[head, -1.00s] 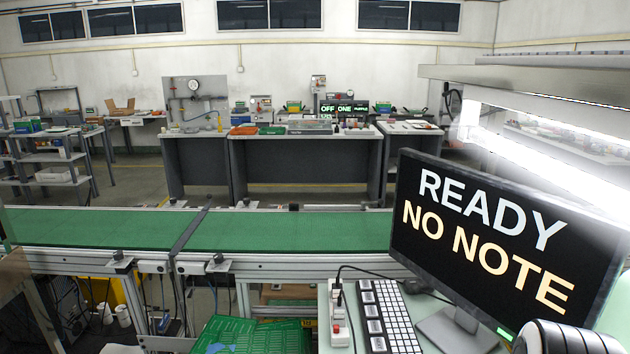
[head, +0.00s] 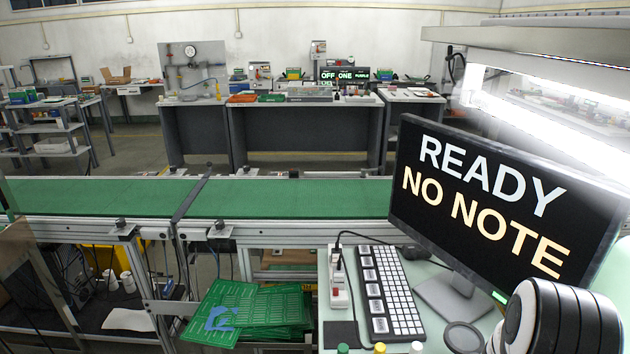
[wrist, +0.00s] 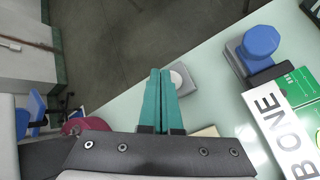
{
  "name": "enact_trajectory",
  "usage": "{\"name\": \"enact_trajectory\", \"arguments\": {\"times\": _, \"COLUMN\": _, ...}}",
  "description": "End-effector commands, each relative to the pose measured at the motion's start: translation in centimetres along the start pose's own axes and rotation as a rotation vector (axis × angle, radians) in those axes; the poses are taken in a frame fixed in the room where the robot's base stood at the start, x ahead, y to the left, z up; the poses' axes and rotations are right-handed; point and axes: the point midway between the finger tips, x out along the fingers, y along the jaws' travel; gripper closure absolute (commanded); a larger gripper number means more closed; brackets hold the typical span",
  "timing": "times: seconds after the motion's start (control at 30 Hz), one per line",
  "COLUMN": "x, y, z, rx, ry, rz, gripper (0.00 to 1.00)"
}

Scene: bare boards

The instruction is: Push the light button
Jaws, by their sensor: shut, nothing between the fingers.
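In the wrist view, my gripper (wrist: 160,72) shows as two teal fingers pressed together with nothing between them. A round whitish button-like disc on a grey square base (wrist: 187,84) is just right of the fingertips, partly behind them. I cannot tell whether they touch. A larger blue knob or button (wrist: 261,41) on a grey base stands farther right. In the head view, green (head: 343,349), yellow (head: 380,348) and white (head: 416,347) caps show at the bottom edge, cut off. Which one is the light button is not marked. My gripper is out of the head view.
A monitor (head: 500,205) reads "READY NO NOTE" beside a keyboard (head: 398,290) and a power strip (head: 339,280). A green conveyor (head: 290,198) runs behind.

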Motion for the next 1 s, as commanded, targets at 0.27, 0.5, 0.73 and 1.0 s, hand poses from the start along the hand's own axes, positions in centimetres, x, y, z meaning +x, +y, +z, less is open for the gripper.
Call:
{"name": "enact_trajectory", "arguments": {"times": 0.27, "x": -0.3, "y": 0.2, "z": 0.2, "rx": 0.000, "ry": -0.001, "rz": 0.000, "gripper": 1.00}}
{"name": "enact_trajectory", "arguments": {"times": 0.5, "x": -2.4, "y": 1.7, "z": 1.8, "rx": -0.002, "ry": -0.001, "rz": -0.003, "gripper": 1.00}}
{"name": "enact_trajectory", "arguments": {"times": 0.73, "x": -4.2, "y": 3.1, "z": 3.1, "rx": 0.000, "ry": -0.001, "rz": -0.001, "gripper": 1.00}}
{"name": "enact_trajectory", "arguments": {"times": 1.0, "x": -4.4, "y": 3.2, "z": 3.2, "rx": 0.001, "ry": 0.000, "rz": 0.001, "gripper": 1.00}}
